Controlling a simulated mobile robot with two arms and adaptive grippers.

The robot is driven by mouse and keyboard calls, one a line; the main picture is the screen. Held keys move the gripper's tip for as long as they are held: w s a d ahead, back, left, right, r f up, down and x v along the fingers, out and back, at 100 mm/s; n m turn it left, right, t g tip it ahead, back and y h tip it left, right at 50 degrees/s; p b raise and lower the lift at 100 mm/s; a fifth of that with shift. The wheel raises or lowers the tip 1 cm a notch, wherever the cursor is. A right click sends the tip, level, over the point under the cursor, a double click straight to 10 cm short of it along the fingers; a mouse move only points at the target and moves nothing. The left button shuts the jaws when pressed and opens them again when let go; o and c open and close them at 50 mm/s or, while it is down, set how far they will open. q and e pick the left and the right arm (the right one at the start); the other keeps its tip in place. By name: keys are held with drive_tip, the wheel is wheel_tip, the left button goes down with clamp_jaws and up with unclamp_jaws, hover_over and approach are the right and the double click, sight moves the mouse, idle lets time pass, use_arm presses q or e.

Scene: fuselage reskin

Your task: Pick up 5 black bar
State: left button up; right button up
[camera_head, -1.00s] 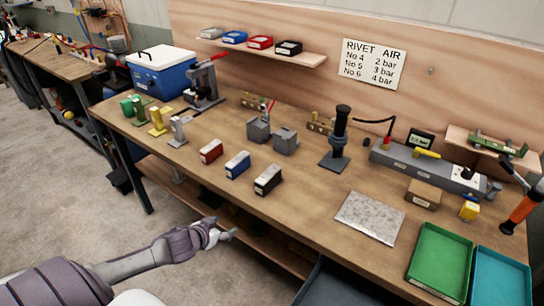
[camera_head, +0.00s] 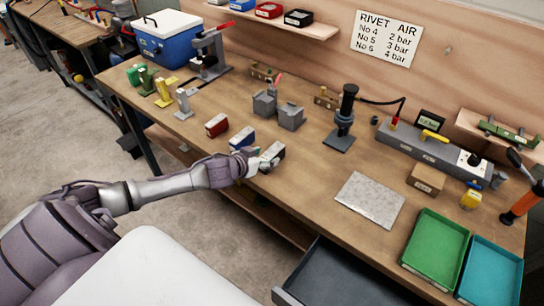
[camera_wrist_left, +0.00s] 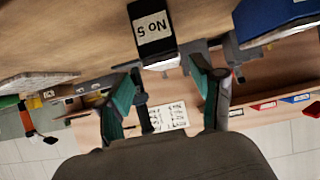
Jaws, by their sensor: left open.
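The black box (camera_head: 277,149) stands near the front edge of the workbench, partly hidden by my left gripper (camera_head: 262,160) in the head view. In the left wrist view the black box (camera_wrist_left: 153,30) carries a white label that reads "No 5" upside down. My left gripper (camera_wrist_left: 166,75) is open there, its two green-lined fingers apart. The box lies just beyond the fingertips, roughly in line with the gap. I cannot tell whether they touch. A blue box (camera_head: 242,138) and a red box (camera_head: 216,125) stand in a row to its left. My right gripper is not in view.
Grey blocks (camera_head: 290,117) stand behind the boxes, with a black press-like tool (camera_head: 345,118) to their right. A speckled plate (camera_head: 369,201) and green tray (camera_head: 436,250) lie further right. A rivet-and-air sign (camera_head: 387,38) hangs on the wall. An open grey drawer (camera_head: 345,285) juts out in front.

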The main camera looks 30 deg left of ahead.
sight(271, 152)
use_arm(q)
drive_tip(key=shift+w+a+p, duration=0.15)
drive_tip(key=shift+w+p, duration=0.25)
drive_tip(key=shift+w, duration=0.15)
drive_tip(key=x, duration=0.3)
drive_tip(key=shift+w+a+f+p, duration=0.15)
drive_tip(key=shift+w+f+p, duration=0.1)
drive_tip(key=shift+p, duration=0.15)
drive_tip(key=shift+w+f, duration=0.25)
drive_tip(key=shift+w, duration=0.05)
drive_tip(key=shift+s, duration=0.1)
drive_tip(key=shift+c, duration=1.1)
clamp_jaws()
drive_tip(key=shift+r, duration=0.2)
